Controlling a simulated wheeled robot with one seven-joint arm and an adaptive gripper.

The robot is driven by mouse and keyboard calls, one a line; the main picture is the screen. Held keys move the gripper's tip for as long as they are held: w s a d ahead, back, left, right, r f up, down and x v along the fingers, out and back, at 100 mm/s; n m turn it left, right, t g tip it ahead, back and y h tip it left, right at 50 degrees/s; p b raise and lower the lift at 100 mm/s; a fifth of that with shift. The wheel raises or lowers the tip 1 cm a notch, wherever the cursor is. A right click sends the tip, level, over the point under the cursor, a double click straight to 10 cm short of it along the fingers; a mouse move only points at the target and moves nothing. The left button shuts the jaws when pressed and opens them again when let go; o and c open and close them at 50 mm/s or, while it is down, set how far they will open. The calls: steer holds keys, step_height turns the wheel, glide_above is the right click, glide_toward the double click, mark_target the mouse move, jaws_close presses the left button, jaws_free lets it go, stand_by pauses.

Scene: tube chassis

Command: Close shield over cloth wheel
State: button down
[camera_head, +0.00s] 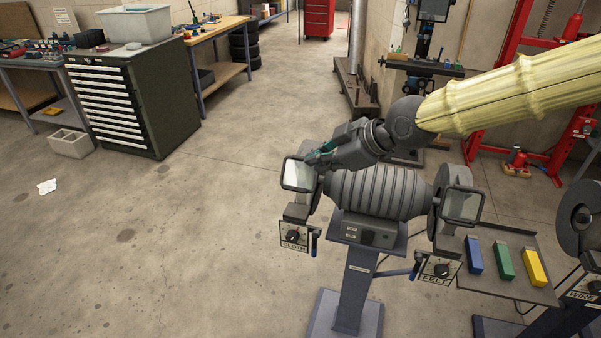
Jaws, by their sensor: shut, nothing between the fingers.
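A bench grinder (375,191) with a ribbed grey motor stands on a pedestal in the head view. The clear shield (297,174) in a dark frame is at its left end, above the box labelled CLOTH (294,236). The cloth wheel is mostly hidden behind the shield and my gripper. My gripper (316,157) is shut and empty, right by the upper right edge of the shield. I cannot tell whether it touches the frame. The other shield (462,205) is at the right end, above the box labelled FELT (438,269).
A tray (491,285) with blue, green and yellow bars is right of the pedestal (357,283). Another grinder (580,216), labelled WIRE, stands at the right edge. A drawer cabinet (130,105) is at the back left. The floor left of the grinder is mostly clear.

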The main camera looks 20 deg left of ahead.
mark_target(298, 177)
steer(key=d+f+p+x, duration=0.2)
steer(key=p+x, duration=0.2)
steer(key=x, duration=0.8)
steer(key=shift+w+a+f, duration=0.2)
steer(key=shift+w+a, duration=0.1)
steer(key=shift+w, duration=0.1)
